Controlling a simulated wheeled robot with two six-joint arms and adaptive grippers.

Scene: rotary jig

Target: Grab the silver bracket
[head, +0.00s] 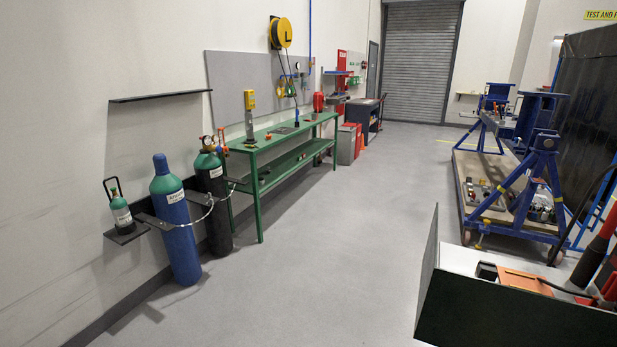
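I cannot pick out the silver bracket for sure. A blue jig frame (540,165) stands on the right on a low wheeled base, with a second blue stand (490,105) behind it. Greyish metal parts (505,128) show between the two stands, too small to tell what they are. Small mixed items (478,188) lie on the low deck of the base. Neither of my grippers is in view.
A green workbench (285,138) runs along the left wall. A blue gas cylinder (175,225) and a black one (213,200) stand before it. A dark-sided unit (510,310) fills the lower right corner. The grey floor (350,240) between is clear to the roller door (420,60).

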